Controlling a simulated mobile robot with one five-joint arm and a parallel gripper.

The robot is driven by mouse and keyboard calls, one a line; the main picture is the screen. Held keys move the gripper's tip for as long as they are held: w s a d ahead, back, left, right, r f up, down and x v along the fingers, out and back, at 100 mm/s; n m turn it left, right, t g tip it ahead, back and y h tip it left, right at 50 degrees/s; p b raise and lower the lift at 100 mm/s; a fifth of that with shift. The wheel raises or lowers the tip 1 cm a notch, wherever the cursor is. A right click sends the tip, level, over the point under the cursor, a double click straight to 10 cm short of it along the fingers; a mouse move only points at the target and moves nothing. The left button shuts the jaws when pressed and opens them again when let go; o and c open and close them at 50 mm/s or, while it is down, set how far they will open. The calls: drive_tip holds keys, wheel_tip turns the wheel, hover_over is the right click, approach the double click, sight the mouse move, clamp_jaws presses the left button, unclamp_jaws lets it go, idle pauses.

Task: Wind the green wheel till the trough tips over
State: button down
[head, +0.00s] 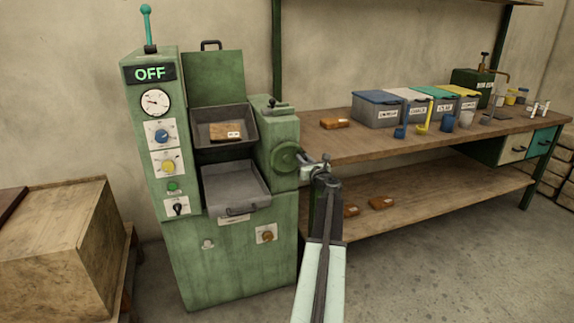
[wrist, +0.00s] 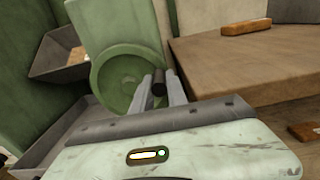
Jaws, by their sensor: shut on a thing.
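The green wheel (head: 286,157) is on the right side of the green machine and fills the middle left of the wrist view (wrist: 125,78). My gripper (head: 322,162) is at the wheel's right side. In the wrist view its two fingers (wrist: 159,88) are shut on the wheel's dark handle (wrist: 158,78). The dark grey trough (head: 224,142) is in the machine's upper opening, with a brown labelled block (head: 218,131) lying in it. A grey tray (head: 235,186) with a front handle sits below the trough.
The machine's panel (head: 150,73) reads OFF, with a teal lever (head: 147,25) upright on top. A wooden bench (head: 400,146) with coloured bins and a brown block (head: 335,123) is close on the right. A wooden crate (head: 60,250) stands at left.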

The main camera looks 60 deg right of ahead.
sight(292, 169)
drive_tip(key=shift+w+a+f+b, duration=0.4)
drive_tip(key=shift+a+f+b, duration=0.05)
drive_tip(key=shift+f+b, duration=0.5)
drive_tip(key=shift+w+a+f+b, duration=0.4)
drive_tip(key=shift+a+f+b, duration=0.1)
drive_tip(key=shift+f+b, duration=0.45)
drive_tip(key=shift+w+a+f+b, duration=0.45)
drive_tip(key=shift+f+b, duration=0.35)
drive_tip(key=shift+f, duration=0.2)
drive_tip(key=c, duration=2.2)
unclamp_jaws()
drive_tip(key=c, duration=2.1)
unclamp_jaws()
drive_tip(key=shift+a, duration=0.1)
drive_tip(key=shift+c, duration=0.2)
drive_tip(key=shift+o, duration=0.3)
drive_tip(key=o, duration=1.9)
drive_tip(key=shift+r, duration=0.1)
drive_tip(key=shift+s, duration=0.1)
